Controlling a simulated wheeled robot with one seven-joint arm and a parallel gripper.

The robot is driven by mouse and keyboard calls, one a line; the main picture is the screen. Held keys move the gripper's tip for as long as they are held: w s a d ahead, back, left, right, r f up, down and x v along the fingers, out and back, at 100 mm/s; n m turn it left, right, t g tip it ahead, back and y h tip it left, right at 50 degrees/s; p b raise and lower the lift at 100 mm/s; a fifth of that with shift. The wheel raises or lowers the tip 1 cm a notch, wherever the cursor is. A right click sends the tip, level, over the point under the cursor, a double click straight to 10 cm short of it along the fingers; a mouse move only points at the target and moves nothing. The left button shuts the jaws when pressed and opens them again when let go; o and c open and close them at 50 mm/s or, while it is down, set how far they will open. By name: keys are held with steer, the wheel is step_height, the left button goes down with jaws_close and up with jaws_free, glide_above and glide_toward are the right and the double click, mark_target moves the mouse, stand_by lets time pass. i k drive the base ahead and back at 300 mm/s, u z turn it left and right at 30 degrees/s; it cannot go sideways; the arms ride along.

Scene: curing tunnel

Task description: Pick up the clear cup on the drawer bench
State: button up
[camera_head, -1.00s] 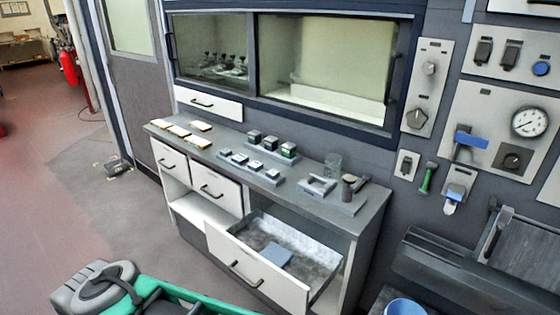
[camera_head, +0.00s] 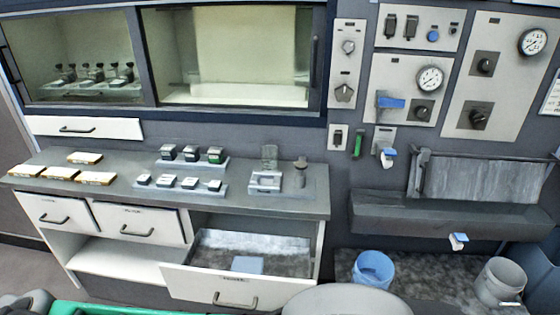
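The clear cup (camera_head: 269,156) stands upright on the drawer bench (camera_head: 120,189), towards the right end of its top. It is see-through and stands just behind a small grey fixture (camera_head: 265,181). The bench has two shut upper drawers and a lower drawer (camera_head: 235,285) pulled open, with a light blue item (camera_head: 247,264) in it. My gripper is not in view, so its state does not show.
Grey racks with small dark and white blocks (camera_head: 188,153) stand left of the cup. Tan pads (camera_head: 80,172) lie at the bench's left end. A dark peg-like tool (camera_head: 300,172) stands right of the cup. The open drawer juts forward below. A blue bucket (camera_head: 372,270) stands at right.

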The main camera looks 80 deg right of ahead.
mark_target(269, 159)
steer(key=z, duration=1)
steer(key=i, duration=0.9)
steer(key=z, duration=0.95)
